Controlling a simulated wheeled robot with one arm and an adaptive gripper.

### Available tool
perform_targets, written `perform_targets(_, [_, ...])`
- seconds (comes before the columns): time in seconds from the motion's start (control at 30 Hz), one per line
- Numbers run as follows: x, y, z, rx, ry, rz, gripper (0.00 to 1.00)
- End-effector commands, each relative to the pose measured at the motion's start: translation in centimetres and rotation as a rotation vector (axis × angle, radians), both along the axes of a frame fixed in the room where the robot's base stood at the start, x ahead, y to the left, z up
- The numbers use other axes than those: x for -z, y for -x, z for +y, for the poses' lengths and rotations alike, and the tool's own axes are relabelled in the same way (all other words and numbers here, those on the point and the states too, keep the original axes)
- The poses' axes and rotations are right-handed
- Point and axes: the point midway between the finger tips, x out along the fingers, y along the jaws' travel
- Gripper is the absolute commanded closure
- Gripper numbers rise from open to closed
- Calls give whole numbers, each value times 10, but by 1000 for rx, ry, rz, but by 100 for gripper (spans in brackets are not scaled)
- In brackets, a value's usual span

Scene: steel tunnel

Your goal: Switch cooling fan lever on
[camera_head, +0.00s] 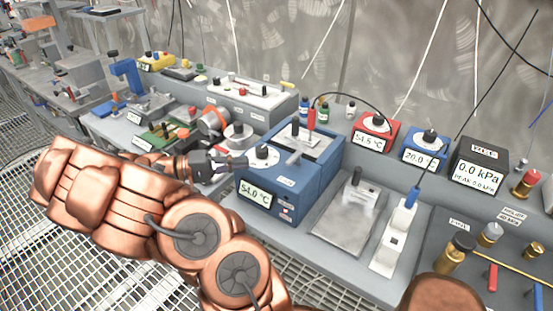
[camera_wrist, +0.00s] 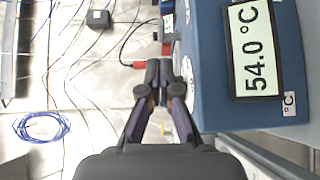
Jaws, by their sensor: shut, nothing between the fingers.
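A blue box (camera_head: 270,200) with a display reading 54.0 °C stands on the bench in the head view. Its top carries a round white dial with a black knob (camera_head: 263,153) and a short grey lever-like bar (camera_head: 300,157). I cannot read a label that names the cooling fan lever. My gripper (camera_head: 246,162) is shut and empty beside the left end of the box, close to the dial. In the wrist view the fingers (camera_wrist: 165,70) meet at the tips, and the blue box (camera_wrist: 212,70) with its display (camera_wrist: 255,50) is just to their right.
A metal plate (camera_head: 345,225) and a white switch strip (camera_head: 393,240) lie right of the blue box. Cables hang behind.

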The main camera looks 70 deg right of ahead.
Motion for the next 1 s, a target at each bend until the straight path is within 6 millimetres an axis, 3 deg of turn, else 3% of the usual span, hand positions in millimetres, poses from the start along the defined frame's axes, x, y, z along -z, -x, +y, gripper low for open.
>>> perform_targets(0.57, [4, -3, -8, -11, 27, 22, 100])
perform_targets(0.77, [2, 14, -18, -9, 27, 24, 100])
perform_targets(1.0, [2, 49, -40, -7, 27, 25, 100])
